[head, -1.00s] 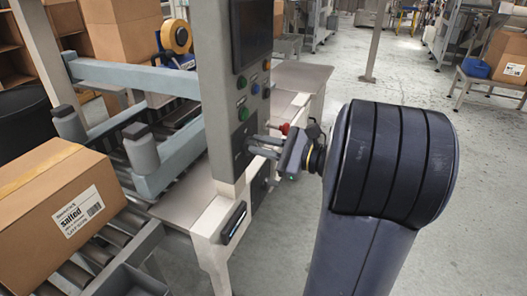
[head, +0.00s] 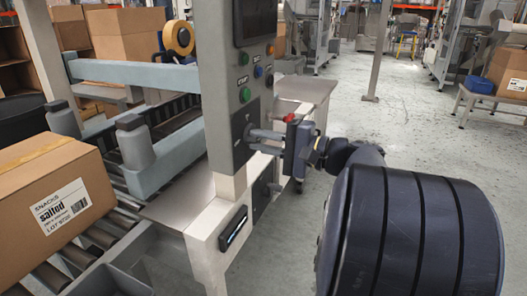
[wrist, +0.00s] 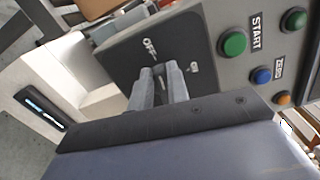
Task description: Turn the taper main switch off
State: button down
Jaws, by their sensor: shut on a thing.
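The taper main switch is on a black plate (wrist: 205,30) on the grey control column (head: 222,95). In the wrist view the plate carries a white OFF mark and a second, sideways mark to its right. My gripper (wrist: 160,76) is at the plate, its two grey fingers closed around the switch knob. The fingers hide most of the knob, so I cannot tell which mark it points to. In the head view my gripper (head: 252,139) reaches the column's right-hand face from the right.
A carton (head: 25,215) sits on the roller conveyor at left. Open floor (head: 400,125) lies to the right.

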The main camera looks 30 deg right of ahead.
jog(key=shift+f+n+b, duration=0.3)
jog(key=shift+n+b, duration=0.3)
jog(key=shift+r, duration=0.1)
jog(key=c, duration=1.4)
grip_release()
jog(key=shift+o, duration=0.2)
jog(key=shift+s, duration=0.1)
jog(key=p+v, duration=0.2)
jog(key=v, duration=0.8)
jog(key=shift+s+d, duration=0.25)
